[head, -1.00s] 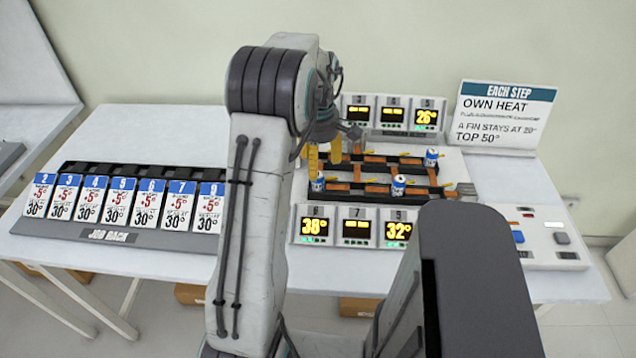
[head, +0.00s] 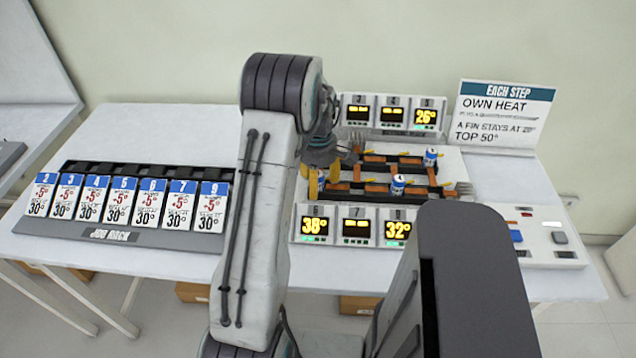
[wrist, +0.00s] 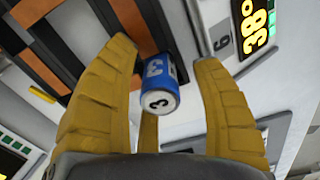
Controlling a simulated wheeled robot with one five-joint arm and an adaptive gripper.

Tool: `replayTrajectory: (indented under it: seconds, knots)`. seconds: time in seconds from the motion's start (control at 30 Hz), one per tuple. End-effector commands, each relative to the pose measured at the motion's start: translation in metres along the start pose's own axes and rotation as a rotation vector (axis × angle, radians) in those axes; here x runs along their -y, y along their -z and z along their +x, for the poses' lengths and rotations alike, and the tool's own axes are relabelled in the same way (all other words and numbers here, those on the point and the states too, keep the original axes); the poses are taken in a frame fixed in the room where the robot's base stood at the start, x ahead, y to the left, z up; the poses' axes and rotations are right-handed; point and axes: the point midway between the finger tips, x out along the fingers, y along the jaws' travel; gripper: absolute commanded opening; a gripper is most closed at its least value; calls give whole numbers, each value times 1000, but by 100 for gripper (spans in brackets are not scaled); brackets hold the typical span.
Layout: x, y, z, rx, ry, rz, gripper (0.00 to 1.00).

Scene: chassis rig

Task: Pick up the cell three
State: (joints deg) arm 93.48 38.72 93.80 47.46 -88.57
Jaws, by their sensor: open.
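The cell marked 3 (wrist: 160,88), a blue and white can, is between the yellow fingers of my gripper (wrist: 166,55) in the wrist view. The fingers are open, one on each side of it. The left finger is very near the cell and a gap shows on the right; I cannot tell whether it touches. In the head view my gripper (head: 314,184) is low at the left end of the rig's dark and copper tracks (head: 378,188), and its fingers mostly hide this cell.
Two other blue and white cells stand on the rig, one nearer (head: 398,184) and one farther (head: 430,157). Displays stand in front (head: 357,226) and behind (head: 392,110). A job rack (head: 110,235) with cards is at left, a sign (head: 503,112) behind, a button panel (head: 545,237) at right.

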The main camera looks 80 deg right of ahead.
Motion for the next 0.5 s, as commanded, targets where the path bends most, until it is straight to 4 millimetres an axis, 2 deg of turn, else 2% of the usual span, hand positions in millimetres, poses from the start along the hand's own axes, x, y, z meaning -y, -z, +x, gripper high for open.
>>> replayTrajectory:
  seconds: [0.07, 0.5]
  knots:
    - [0, 0, 0, 0, 0, 0, 59]
    - [0, 0, 0, 0, 0, 0, 20]
